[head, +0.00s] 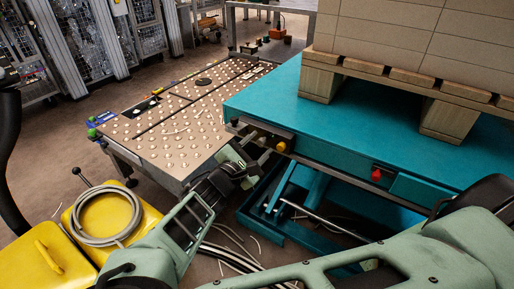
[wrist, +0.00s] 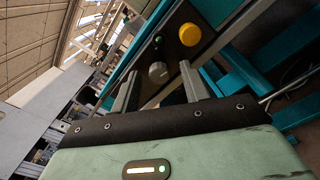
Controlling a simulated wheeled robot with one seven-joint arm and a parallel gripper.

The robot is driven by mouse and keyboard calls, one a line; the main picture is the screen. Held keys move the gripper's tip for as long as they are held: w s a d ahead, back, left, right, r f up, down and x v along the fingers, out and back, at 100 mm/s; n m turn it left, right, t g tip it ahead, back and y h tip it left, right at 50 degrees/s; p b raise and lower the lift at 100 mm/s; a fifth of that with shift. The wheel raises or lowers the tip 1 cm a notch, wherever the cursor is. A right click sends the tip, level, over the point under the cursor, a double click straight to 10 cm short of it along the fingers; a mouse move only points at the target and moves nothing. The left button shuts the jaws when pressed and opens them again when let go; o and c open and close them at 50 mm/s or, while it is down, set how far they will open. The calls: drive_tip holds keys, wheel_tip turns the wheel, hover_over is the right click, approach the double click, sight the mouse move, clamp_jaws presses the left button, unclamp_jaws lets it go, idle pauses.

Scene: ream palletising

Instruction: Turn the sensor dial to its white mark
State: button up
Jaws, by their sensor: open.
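The sensor dial (wrist: 158,71) is a small round grey knob on a dark control panel (wrist: 172,52) in the wrist view. The panel sits on the near edge of the teal lift table, and it also shows in the head view (head: 264,134). My gripper (wrist: 159,88) is open and empty, with one finger on each side of the dial's line in the wrist view. The fingertips appear just short of the dial; contact cannot be made out. In the head view my gripper (head: 256,157) is at the panel and partly hides it. The white mark is too small to tell.
A yellow button (wrist: 189,35) is beside the dial, close to one finger. The teal lift table (head: 330,150) carries a pallet (head: 450,118) of stacked boxes. A ball-top conveyor table (head: 190,115) stands to the left. Yellow boxes (head: 105,217) with a coiled hose are at lower left.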

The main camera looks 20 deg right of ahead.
clamp_jaws()
